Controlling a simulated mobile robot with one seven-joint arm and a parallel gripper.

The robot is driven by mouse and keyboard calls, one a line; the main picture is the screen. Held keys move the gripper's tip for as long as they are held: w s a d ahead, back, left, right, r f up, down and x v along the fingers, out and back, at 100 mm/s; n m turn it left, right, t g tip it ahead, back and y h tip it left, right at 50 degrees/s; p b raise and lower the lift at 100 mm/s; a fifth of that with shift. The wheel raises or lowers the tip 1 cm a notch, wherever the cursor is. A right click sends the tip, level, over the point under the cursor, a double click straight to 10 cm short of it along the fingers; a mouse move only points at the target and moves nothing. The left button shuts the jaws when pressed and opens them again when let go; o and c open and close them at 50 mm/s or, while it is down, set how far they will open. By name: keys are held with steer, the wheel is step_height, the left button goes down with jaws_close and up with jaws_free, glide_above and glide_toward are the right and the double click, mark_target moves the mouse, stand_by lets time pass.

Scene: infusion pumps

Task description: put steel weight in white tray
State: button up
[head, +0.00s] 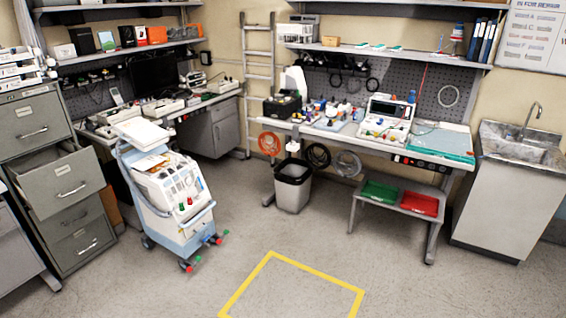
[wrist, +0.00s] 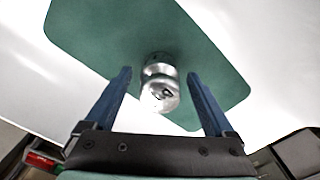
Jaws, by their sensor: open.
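The steel weight (wrist: 160,85) is a small shiny silver cylinder with a narrower neck and a dark mark on its end. In the wrist view it rests on a dark green mat (wrist: 95,35) with rounded corners, which lies on a white surface (wrist: 270,40). My gripper (wrist: 159,74) is open, with one blue finger on each side of the weight and a visible gap to each. I cannot tell how far its tips are above the mat. In the head view I cannot make out my gripper or the weight. I cannot identify the white tray for certain in either view.
In the head view a workbench with a teal mat (head: 443,141) and instruments stands at the back right. Below it are a green bin (head: 380,193) and a red bin (head: 419,204). A wheeled cart (head: 165,200) stands at left. The floor around the yellow outline (head: 315,275) is clear.

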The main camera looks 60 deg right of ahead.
steer(key=shift+r, duration=0.1)
step_height(320, 180, up, 12)
steer(key=shift+r, duration=0.1)
steer(key=w+d+r+n+t+h, duration=0.25)
steer(key=w+r+t, duration=0.25)
steer(key=w+r, duration=0.75)
steer(key=w+a+r+n+t+h, duration=0.15)
steer(key=w+r+t, duration=0.25)
steer(key=w+r, duration=0.45)
steer(key=w+a+r+n+t, duration=0.1)
steer(key=w+a+r+t, duration=0.3)
steer(key=r, duration=0.8)
steer(key=a+r+n+t, duration=0.1)
steer(key=a+r+t, duration=0.2)
steer(key=r, duration=0.4)
steer(key=s+a+r+n+t+y, duration=0.1)
steer(key=a+r+t, duration=0.2)
steer(key=r, duration=0.5)
steer(key=a+r+n+t, duration=0.1)
steer(key=a+r+t, duration=0.2)
steer(key=r, duration=0.4)
steer(key=s+a+r+n+t+y, duration=0.2)
steer(key=s+a+r+t, duration=0.3)
steer(key=s+r, duration=0.4)
step_height(320, 180, up, 4)
steer(key=shift+s+a+f+y, duration=0.1)
steer(key=shift+s+a+y, duration=0.1)
steer(key=shift+a+y, duration=0.15)
